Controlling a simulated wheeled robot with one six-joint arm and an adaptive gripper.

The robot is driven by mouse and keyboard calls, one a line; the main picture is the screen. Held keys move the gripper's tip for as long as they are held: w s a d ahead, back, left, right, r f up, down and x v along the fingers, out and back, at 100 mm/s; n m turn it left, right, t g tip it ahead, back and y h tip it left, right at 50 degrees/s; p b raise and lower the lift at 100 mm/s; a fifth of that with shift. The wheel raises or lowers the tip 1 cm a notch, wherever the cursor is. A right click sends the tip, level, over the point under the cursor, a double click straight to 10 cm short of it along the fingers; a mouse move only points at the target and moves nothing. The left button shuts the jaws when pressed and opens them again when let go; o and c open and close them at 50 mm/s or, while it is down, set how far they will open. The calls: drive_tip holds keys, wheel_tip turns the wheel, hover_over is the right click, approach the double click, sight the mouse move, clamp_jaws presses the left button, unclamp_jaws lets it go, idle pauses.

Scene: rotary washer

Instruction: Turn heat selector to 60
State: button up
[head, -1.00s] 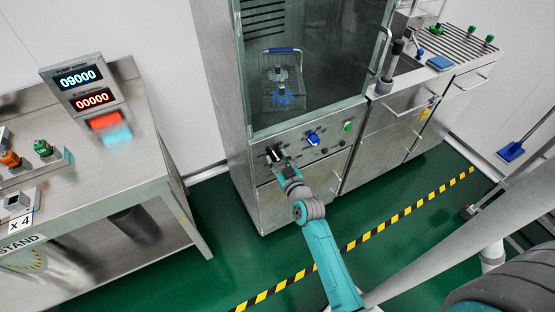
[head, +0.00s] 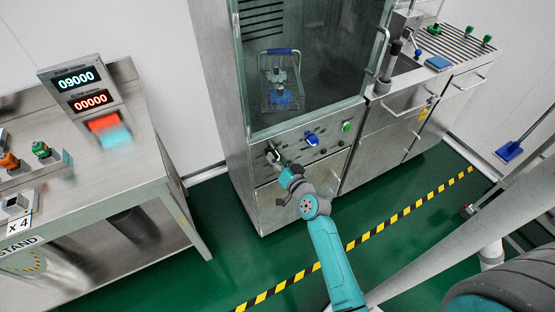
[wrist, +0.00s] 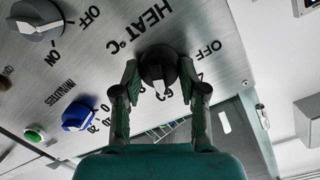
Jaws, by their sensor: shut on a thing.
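The heat selector is a dark round knob (wrist: 158,66) under the "HEAT °C" lettering in the wrist view. Its white pointer faces the bottom of that picture, close to a partly hidden number at the right finger. "OFF" is printed to its upper right. My gripper (wrist: 158,78) is shut on the knob, one finger on each side. In the head view my gripper (head: 279,163) is at the left end of the washer's front panel (head: 295,150) and mostly covers the knob. The fingers hide part of the number scale.
A blue minutes knob (wrist: 76,116), a green button (wrist: 34,134) and a grey ON/OFF knob (wrist: 36,18) share the panel. Above is the glass washer chamber (head: 310,70) with a wire basket. A steel stand (head: 150,165) is left; a sink counter (head: 410,90) is right.

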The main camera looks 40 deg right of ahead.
idle(0.5)
drive_tip(key=o, duration=1.1)
drive_tip(key=shift+o, duration=0.2)
drive_tip(key=v, duration=1.2)
drive_tip(key=s+a+f+n+g, duration=0.1)
drive_tip(key=s+a+f, duration=0.2)
drive_tip(key=s+a, duration=0.45)
drive_tip(key=s+a+r+n+y, duration=0.2)
drive_tip(key=s+a+r+n, duration=0.2)
drive_tip(key=s, duration=0.6)
drive_tip(key=s+a+r+n+y, duration=0.2)
drive_tip(key=s+a+r+n, duration=0.2)
drive_tip(key=s+a+r, duration=0.3)
drive_tip(key=s+a, duration=0.2)
drive_tip(key=s, duration=0.2)
drive_tip(key=shift+r+n+y, duration=0.25)
drive_tip(key=shift+n+y, duration=0.05)
drive_tip(key=shift+n, duration=0.1)
